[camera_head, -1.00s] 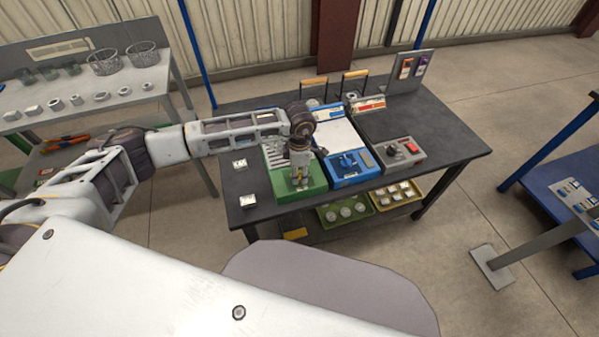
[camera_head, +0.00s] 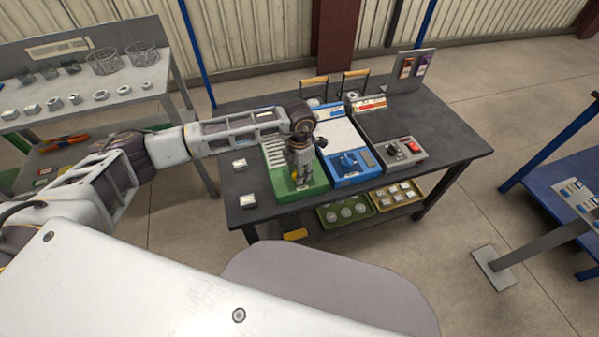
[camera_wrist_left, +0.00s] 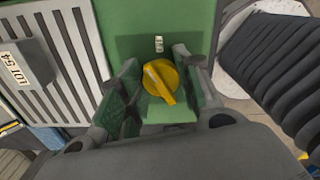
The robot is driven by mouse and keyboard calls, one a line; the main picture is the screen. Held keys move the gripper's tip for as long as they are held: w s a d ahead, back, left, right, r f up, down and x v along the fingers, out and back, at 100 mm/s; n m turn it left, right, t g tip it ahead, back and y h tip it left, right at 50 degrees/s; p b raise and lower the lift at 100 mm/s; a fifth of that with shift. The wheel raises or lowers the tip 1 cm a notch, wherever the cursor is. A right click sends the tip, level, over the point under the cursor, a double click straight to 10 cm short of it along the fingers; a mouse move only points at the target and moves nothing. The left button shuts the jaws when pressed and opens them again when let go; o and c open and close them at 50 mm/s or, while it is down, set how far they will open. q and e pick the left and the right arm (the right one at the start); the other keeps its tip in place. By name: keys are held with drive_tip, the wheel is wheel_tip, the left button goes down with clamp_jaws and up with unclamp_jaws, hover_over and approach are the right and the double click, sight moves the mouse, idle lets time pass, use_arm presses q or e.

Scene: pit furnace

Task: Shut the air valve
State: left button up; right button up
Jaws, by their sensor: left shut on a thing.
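A yellow knob (camera_wrist_left: 160,78), which I take to be the air valve, sits on the front of the green unit (camera_head: 309,189). In the left wrist view its long grip slants down and slightly right, and a small pale label is above it. My left gripper (camera_head: 299,177) points down over the front of this unit and hides the knob in the head view. In the left wrist view its two fingers (camera_wrist_left: 158,70) are on either side of the knob, shut on it. My right gripper is not in view.
A blue unit (camera_head: 352,173) with a blue knob stands close to the right of the green one. A grey box (camera_head: 400,153) with a red switch is farther right. Small labelled blocks (camera_head: 247,201) lie on the dark bench at left. The bench's right side is mostly clear.

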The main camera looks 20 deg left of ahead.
use_arm(q)
drive_tip(key=shift+n, duration=0.8)
drive_tip(key=n, duration=0.4)
drive_tip(key=shift+w+a+r+n, duration=0.1)
drive_tip(key=shift+n, duration=0.3)
drive_tip(key=n, duration=0.3)
drive_tip(key=shift+n, duration=0.4)
drive_tip(key=shift+a+n, duration=0.15)
drive_tip(key=shift+n, duration=0.75)
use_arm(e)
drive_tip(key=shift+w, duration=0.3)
use_arm(q)
drive_tip(key=shift+w, duration=0.1)
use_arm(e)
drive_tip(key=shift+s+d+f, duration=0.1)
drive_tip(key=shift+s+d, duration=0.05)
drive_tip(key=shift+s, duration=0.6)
use_arm(q)
drive_tip(key=o, duration=0.8)
drive_tip(key=shift+o, duration=1.2)
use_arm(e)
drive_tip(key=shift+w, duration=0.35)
